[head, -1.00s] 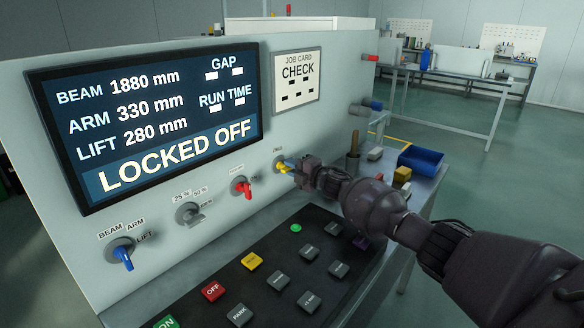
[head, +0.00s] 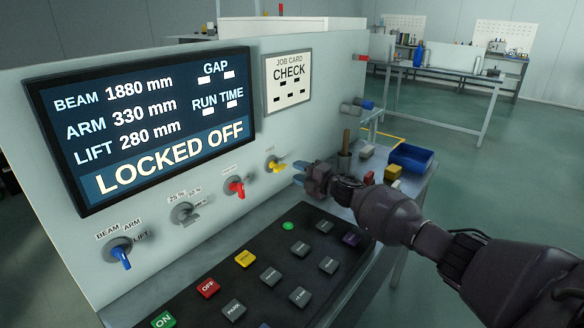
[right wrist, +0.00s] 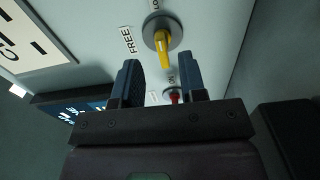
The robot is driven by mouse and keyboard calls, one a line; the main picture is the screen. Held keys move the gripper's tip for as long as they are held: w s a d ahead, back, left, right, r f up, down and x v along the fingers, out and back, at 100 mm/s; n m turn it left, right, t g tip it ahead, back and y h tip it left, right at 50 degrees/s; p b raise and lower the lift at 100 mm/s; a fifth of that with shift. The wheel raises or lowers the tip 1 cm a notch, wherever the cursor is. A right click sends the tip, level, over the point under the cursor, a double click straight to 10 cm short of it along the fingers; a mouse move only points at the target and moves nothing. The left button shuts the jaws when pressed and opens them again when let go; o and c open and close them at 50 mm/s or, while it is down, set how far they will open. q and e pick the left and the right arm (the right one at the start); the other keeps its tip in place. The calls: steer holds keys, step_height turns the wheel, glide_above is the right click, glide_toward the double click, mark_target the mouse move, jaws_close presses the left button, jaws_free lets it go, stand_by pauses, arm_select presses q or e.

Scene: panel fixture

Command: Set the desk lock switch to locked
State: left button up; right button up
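The desk lock switch (head: 276,166) is a yellow handle on a grey round base, at the right end of the row of switches on the panel. In the right wrist view the yellow handle (right wrist: 164,48) stands beyond my fingers, with a "FREE" label beside it and a cut-off "LO" label above it. I cannot tell which label the handle lines up with. The display (head: 150,120) reads "LOCKED OFF". My right gripper (head: 306,177) is open and empty, a little right of the switch and apart from it; its two blue fingers (right wrist: 159,82) show. My left gripper is not in view.
A red switch (head: 237,186), a grey switch (head: 186,214) and a blue switch (head: 122,254) stand left along the panel. A dark button desk (head: 225,275) lies below. A blue bin (head: 411,157) and small blocks sit on the side table at the right.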

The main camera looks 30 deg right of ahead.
steer(key=v, duration=0.4)
steer(key=shift+s+d+p, duration=0.1)
steer(key=shift+s+p, duration=0.1)
steer(key=shift+p, duration=0.15)
stand_by(0.3)
